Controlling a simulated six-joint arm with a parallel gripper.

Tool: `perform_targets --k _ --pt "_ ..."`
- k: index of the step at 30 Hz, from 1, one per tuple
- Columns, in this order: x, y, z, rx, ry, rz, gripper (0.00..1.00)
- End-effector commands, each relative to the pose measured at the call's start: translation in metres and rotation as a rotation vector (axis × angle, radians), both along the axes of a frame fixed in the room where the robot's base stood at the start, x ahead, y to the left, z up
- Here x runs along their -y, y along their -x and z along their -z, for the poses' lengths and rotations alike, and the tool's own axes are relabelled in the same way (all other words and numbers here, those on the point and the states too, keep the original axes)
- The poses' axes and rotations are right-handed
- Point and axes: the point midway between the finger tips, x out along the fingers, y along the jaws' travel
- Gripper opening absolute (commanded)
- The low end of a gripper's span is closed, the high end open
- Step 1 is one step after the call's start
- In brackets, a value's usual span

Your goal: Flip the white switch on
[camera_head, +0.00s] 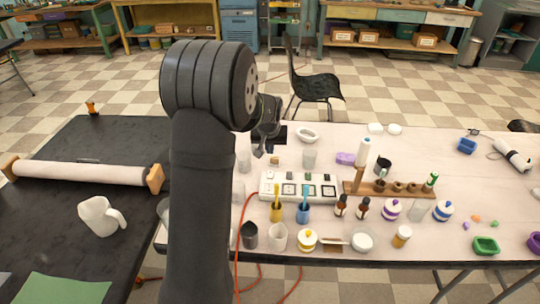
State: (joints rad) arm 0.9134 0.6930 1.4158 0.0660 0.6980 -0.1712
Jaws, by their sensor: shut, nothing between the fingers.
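A white panel (299,187) lies on the pale table, with several dark-framed square fittings along its top. It may carry the white switch, but the single fittings are too small to tell which is a switch or how it is set. My gripper (259,153) is small in view, pointing down behind the panel's left part, beyond its far edge. It looks shut and empty, apart from the panel. My dark arm stands in front and hides part of the table to the left of the panel.
A yellow cup (277,213) and a blue cup (303,214), both with upright handles, stand at the panel's near edge. A wooden rack (405,190) stands right of it. Clear cups and a white bowl (307,135) stand behind. An orange cable (238,235) hangs at the left.

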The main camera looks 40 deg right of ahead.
Motion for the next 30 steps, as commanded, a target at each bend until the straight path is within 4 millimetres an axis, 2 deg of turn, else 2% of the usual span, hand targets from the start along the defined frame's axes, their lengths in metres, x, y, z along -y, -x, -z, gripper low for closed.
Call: perform_targets --k 10,18,24,30 --pt "0.014 -0.015 0.063 -0.001 -0.003 0.0 0.0" --pt "0.022 -0.022 0.106 -0.001 -0.001 0.0 0.0" --pt "0.023 -0.024 0.12 0.0 0.0 0.0 0.0" --pt "0.024 -0.024 0.122 0.001 0.001 0.0 0.0"
